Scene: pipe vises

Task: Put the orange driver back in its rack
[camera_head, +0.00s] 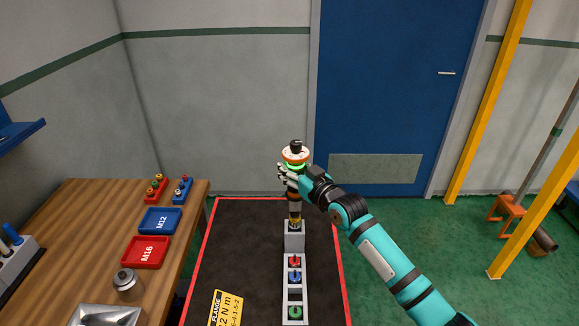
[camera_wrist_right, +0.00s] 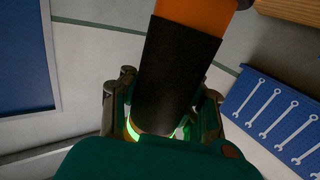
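The orange driver (camera_head: 295,156) stands upright at the centre of the head view, with a pale and orange top and a dark cap. My right gripper (camera_head: 288,173) is shut around it below the top. In the right wrist view its black sleeve (camera_wrist_right: 178,75) and orange body lie between my right fingers (camera_wrist_right: 160,115). The driver's yellowish lower end is over a grey block (camera_head: 294,242); I cannot tell whether it sits in it or just above. Nearer me is a grey rack (camera_head: 286,294) with red, blue and green pieces in a row. My left gripper is out of view.
The rack stands on a dark mat (camera_head: 240,245) with red edges, with a yellow flange card (camera_head: 226,308) at its near left. A wooden bench (camera_head: 80,225) at left holds a red M16 tray (camera_head: 145,252) and a blue M12 tray (camera_head: 160,221). A blue door (camera_head: 390,90) is behind.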

